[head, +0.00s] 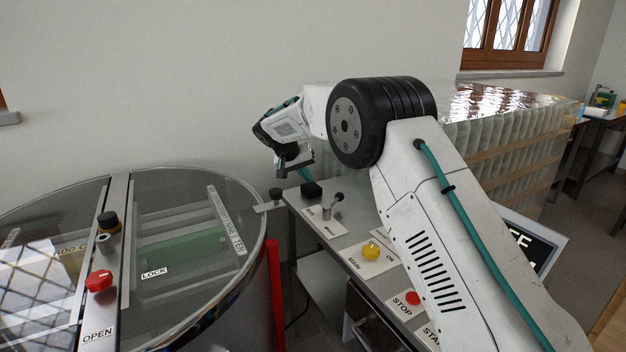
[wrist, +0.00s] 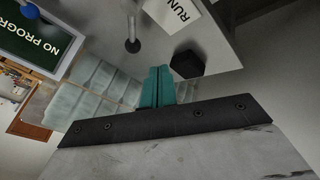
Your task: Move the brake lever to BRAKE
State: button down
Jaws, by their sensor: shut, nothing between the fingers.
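The brake lever (head: 338,198) is a short rod with a dark ball knob on a pale labelled plate on the grey control bench. It leans to the right in the head view. Its ball knob (wrist: 132,46) also shows in the wrist view, near a label (wrist: 180,12) reading RUN. The BRAKE marking is not legible in either view. My gripper (head: 305,172) hangs above the bench's far left end, left of the lever and apart from it. Its teal fingers (wrist: 157,86) are shut and empty in the wrist view.
A black block (head: 311,190) sits on the bench between my gripper and the lever. Yellow MAIN knob (head: 371,250) and red STOP button (head: 412,298) are nearer. A round glass-lidded tank (head: 190,190) stands left. A dark screen (wrist: 40,38) shows in the wrist view.

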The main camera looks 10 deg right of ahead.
jog(key=x, duration=0.7)
jog(key=shift+d+f, duration=0.2)
jog(key=shift+f, duration=0.05)
jog(key=d, duration=0.1)
jog(key=d+f, duration=0.1)
jog(key=d, duration=0.1)
jog(key=shift+s+d, duration=0.1)
jog(key=shift+s, duration=0.05)
jog(key=shift+d, duration=0.45)
